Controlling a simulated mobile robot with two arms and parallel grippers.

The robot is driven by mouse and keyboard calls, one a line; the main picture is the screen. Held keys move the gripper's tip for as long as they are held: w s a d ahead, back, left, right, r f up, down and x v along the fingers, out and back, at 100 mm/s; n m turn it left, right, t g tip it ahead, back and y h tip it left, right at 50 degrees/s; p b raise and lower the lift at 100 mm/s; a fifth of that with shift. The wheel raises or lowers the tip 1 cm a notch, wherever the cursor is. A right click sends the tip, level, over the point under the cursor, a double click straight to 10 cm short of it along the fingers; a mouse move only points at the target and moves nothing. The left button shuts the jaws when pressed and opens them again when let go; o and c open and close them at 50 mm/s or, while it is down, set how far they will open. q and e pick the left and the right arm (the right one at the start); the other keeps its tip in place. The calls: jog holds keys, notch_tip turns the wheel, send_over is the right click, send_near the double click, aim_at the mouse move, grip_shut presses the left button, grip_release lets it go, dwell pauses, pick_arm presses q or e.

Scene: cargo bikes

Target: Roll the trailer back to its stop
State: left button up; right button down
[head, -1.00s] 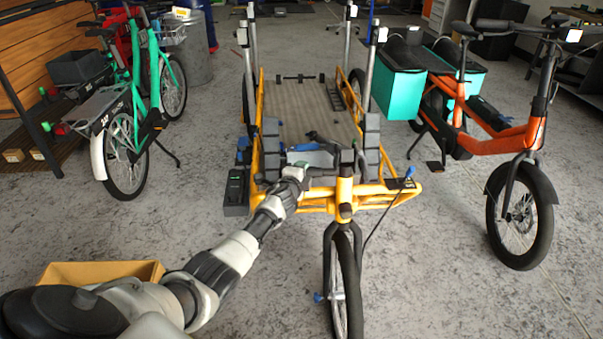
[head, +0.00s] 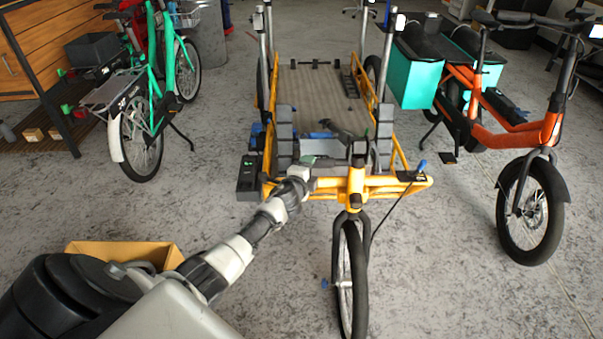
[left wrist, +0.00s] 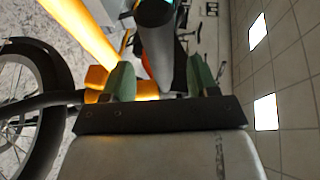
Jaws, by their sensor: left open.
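The yellow-framed cargo trailer (head: 318,95) stands in the middle of the head view, with a flat ribbed deck, upright posts and one front wheel (head: 350,280) towards me. My left gripper (head: 308,160) reaches its front end, just left of the yellow steering column (head: 355,185). In the left wrist view the green fingers of the left gripper (left wrist: 160,78) are apart, with a dark round bar (left wrist: 157,45) seen between them. I cannot tell whether they touch it. The trailer's stop cannot be made out. My right gripper is not in view.
A green bike (head: 142,115) stands at the left beside a wooden shelf (head: 30,65). An orange bike (head: 500,130) with teal boxes (head: 415,75) stands close to the trailer's right side. A tan box (head: 120,255) is at the lower left. Floor in front is bare.

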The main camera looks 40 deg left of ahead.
pick_arm(q)
jog(key=p+v, duration=0.1)
jog(key=v, duration=0.4)
jog(key=shift+s+r, duration=0.1)
jog(key=shift+s, duration=0.1)
dwell(0.3)
jog(key=s+d+f+n+g+h+p, duration=0.1)
jog(key=s+d+f+n+g+p, duration=0.2)
jog(key=s+f, duration=0.8)
jog(key=s+d+f+n+g+h+p, duration=0.1)
jog(key=s+d+f+n+g, duration=0.25)
jog(key=s+f, duration=0.75)
jog(key=s+d+f+n+g+p, duration=0.1)
jog(key=s+d+f+g, duration=0.1)
jog(key=s, duration=0.8)
jog(key=s+d+f+n+g+h+p, duration=0.1)
jog(key=s+d+f+n+g, duration=0.1)
jog(key=s, duration=0.8)
jog(key=s+d+f+n+g+p, duration=0.1)
jog(key=s+d+f+n+g, duration=0.1)
jog(key=s+d+f+g, duration=0.2)
jog(key=s+d+f, duration=0.1)
jog(key=s+f, duration=0.2)
jog(key=s, duration=0.4)
jog(key=shift+d+f+h+p, duration=0.35)
jog(key=shift+d+h, duration=0.05)
jog(key=shift+w+n, duration=0.1)
jog(key=shift+n, duration=0.15)
